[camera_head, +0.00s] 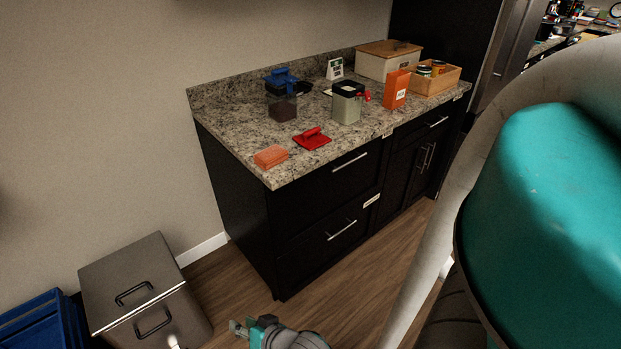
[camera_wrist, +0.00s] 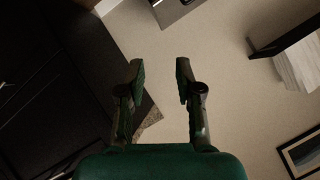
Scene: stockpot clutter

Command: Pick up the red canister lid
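The red canister lid (camera_head: 312,138) lies on the granite counter (camera_head: 240,125) near its front edge, with a raised handle on top. It is apart from the things around it. My gripper (camera_head: 241,327) is low at the bottom of the head view, below counter height and in front of the cabinet, far from the lid. In the wrist view my gripper (camera_wrist: 159,72) is open, with its two fingers apart and nothing between them. The lid does not show in the wrist view.
An orange block (camera_head: 271,156) lies left of the lid. A dark-filled clear canister (camera_head: 283,106), a pale green canister (camera_head: 346,107) and an orange box (camera_head: 396,89) stand behind or right. A metal bin (camera_head: 140,285) and blue crate (camera_head: 38,322) stand on the floor.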

